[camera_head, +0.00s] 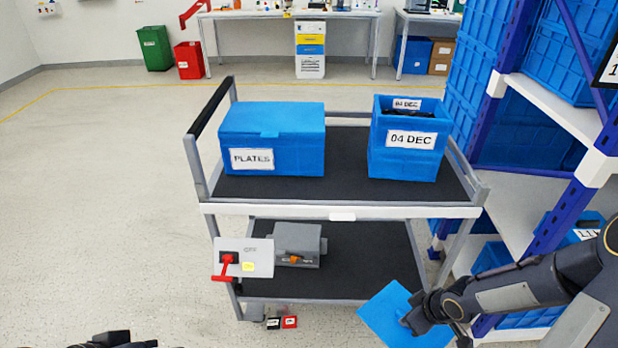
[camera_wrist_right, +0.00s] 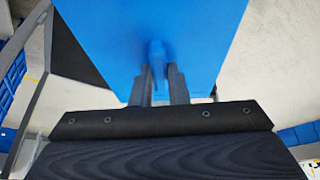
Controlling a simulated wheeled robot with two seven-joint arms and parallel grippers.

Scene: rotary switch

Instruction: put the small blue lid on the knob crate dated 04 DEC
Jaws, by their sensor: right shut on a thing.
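The small blue lid (camera_head: 392,318) is in my right gripper (camera_head: 407,318), low in front of the cart's right end in the head view. In the right wrist view the fingers (camera_wrist_right: 158,90) are shut on the handle of the lid (camera_wrist_right: 195,40), and the flat lid spreads out beyond them. The knob crate dated 04 DEC (camera_head: 406,163) stands open on the right of the cart's top shelf, with dark contents just visible inside. The lid is apart from the crate, lower and nearer to me. At the bottom left, dark parts of my left arm show; the left gripper's fingers cannot be made out.
A lidded blue PLATES crate (camera_head: 271,151) stands left on the cart's top shelf (camera_head: 345,162). A switch panel with a red handle (camera_head: 227,265) hangs at the cart's front left. A grey box (camera_head: 299,243) sits on the lower shelf. A rack (camera_head: 550,105) with blue crates stands close right.

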